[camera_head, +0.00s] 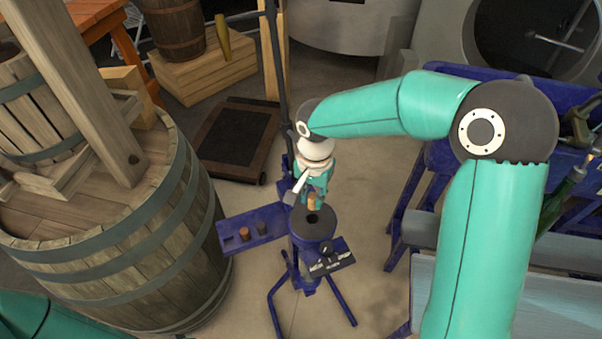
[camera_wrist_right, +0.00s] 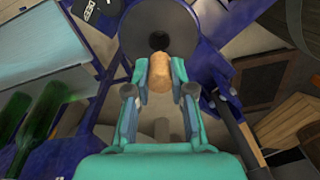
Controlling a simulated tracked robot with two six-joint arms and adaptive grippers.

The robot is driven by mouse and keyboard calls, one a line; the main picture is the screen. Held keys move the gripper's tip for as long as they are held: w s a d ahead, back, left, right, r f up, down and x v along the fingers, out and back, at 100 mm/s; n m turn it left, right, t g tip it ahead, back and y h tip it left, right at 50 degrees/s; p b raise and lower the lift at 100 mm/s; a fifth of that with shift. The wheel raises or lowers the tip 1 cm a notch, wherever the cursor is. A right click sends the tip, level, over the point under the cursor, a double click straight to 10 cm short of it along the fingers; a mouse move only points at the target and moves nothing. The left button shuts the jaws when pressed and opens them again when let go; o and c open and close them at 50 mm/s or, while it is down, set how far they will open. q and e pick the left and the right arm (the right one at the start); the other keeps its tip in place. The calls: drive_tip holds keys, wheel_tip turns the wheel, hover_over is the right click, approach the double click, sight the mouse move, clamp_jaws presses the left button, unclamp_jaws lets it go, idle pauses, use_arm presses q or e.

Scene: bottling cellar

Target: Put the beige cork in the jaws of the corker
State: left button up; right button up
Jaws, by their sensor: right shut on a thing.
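The beige cork (camera_head: 311,201) is held in my right gripper (camera_head: 312,192), just above the corker (camera_head: 326,229). In the right wrist view the cork (camera_wrist_right: 160,76) sits between the two fingertips of the right gripper (camera_wrist_right: 160,70), which is shut on it. The corker's round dark top, with a dark hole in its middle, shows just beyond the cork in that view (camera_wrist_right: 180,30). The cork looks apart from the hole, but the exact gap is hard to judge. My left gripper is out of view.
A blue side tray (camera_head: 270,232) left of the corker holds a brown cork (camera_head: 244,233) and a dark cork (camera_head: 261,228). A large wooden barrel (camera_head: 170,240) stands to the left. A blue bench (camera_head: 420,190) with green bottles (camera_wrist_right: 40,125) stands to the right.

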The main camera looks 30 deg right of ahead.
sight(313, 213)
drive_tip(key=shift+d+f+b, duration=0.15)
drive_tip(key=shift+f+b, duration=1.6)
drive_tip(key=shift+f, duration=0.85)
drive_tip(key=shift+f+b, duration=1.05)
drive_tip(key=shift+f, duration=0.05)
drive_tip(key=o, duration=0.8)
drive_tip(key=shift+c, duration=0.2)
